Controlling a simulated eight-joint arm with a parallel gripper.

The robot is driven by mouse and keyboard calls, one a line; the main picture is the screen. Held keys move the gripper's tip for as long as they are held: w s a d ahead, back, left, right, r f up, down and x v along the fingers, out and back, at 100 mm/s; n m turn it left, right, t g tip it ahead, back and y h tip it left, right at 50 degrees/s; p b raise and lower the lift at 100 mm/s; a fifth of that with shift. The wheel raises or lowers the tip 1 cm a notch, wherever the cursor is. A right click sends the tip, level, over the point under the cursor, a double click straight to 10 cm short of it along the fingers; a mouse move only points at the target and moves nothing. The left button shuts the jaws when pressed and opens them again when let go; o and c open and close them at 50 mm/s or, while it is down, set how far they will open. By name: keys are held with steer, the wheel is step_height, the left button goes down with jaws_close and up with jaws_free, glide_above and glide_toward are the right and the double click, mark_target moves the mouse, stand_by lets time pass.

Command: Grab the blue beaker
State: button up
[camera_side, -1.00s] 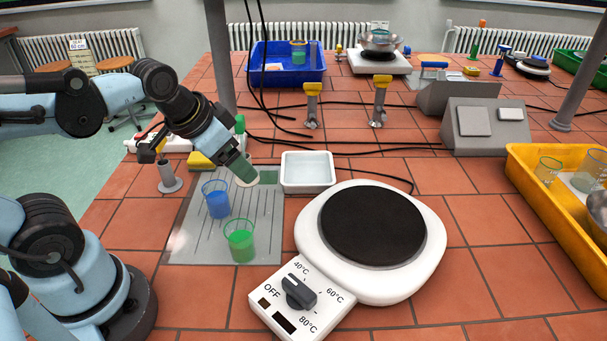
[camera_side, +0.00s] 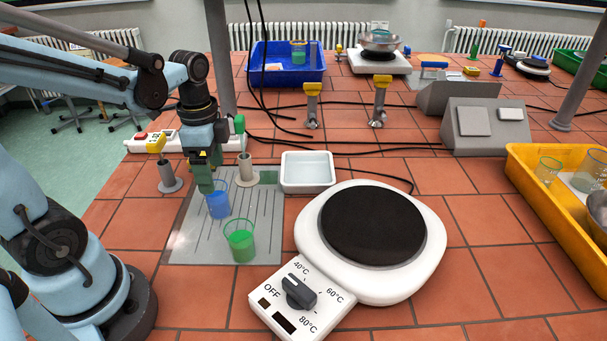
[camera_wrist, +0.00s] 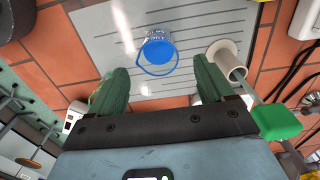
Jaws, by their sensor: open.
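The blue beaker (camera_side: 217,204) is a clear beaker with blue contents, standing upright on the grey grooved drain board (camera_side: 262,222). In the wrist view the blue beaker (camera_wrist: 158,52) sits ahead of my fingers, in line with the gap between them. My gripper (camera_side: 205,182) points down just behind and above the beaker in the side view, partly overlapping its rim. My gripper (camera_wrist: 155,85) is open, with two green fingers spread apart and nothing between them. A beaker with green contents (camera_side: 240,241) stands nearer the camera on the same board.
A hotplate (camera_side: 425,240) stands to the right of the board. A white tray (camera_side: 308,184) lies behind. A yellow tray (camera_side: 545,215) is far right.

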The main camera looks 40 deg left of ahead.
mark_target(216, 196)
steer(key=shift+s+d+f, duration=0.1)
steer(key=shift+f, duration=3.6)
steer(key=c, duration=1.1)
